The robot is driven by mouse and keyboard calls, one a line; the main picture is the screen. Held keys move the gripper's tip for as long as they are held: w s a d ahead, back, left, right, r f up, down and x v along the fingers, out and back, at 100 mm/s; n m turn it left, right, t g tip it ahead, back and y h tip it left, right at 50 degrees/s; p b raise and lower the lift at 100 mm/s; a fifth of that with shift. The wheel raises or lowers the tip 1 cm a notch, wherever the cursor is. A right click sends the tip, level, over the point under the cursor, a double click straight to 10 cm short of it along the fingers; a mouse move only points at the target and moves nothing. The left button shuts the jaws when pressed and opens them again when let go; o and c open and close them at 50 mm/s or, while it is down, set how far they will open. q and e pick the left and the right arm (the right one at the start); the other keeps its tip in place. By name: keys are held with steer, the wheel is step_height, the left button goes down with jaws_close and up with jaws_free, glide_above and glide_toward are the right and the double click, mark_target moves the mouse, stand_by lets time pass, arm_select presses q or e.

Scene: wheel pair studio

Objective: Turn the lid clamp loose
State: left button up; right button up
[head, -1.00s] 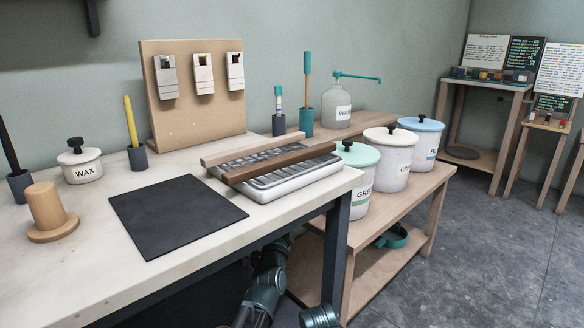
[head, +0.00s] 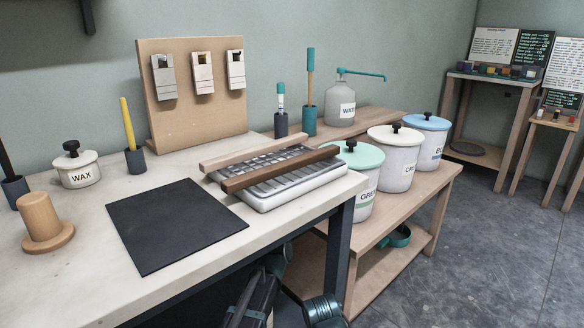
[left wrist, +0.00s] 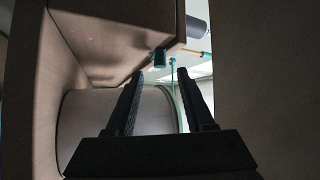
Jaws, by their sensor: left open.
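Three lidded pails stand on the wooden side shelf in the head view: a green-lidded one (head: 357,158), a white-lidded one (head: 397,160) and a blue-lidded one (head: 425,138). Each lid has a black knob on top; those on the green lid (head: 350,145), white lid (head: 396,127) and blue lid (head: 428,115) show. I cannot tell which knob is the lid clamp. My left gripper (left wrist: 159,80) is open and empty in the left wrist view. A pale rounded body (left wrist: 115,120) lies beyond its fingers; I cannot tell what it is. My right gripper is out of view.
The worktable holds a dark mat (head: 176,224), a tray with two wooden bars (head: 290,187), a wax jar (head: 77,168) and a wooden peg (head: 43,220). A water bottle (head: 340,104) stands behind the pails. A teal-rimmed item (head: 399,237) lies on the lower shelf.

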arm_select(q)
steer(key=p+x, duration=0.2)
steer(key=x, duration=0.5)
jaws_close()
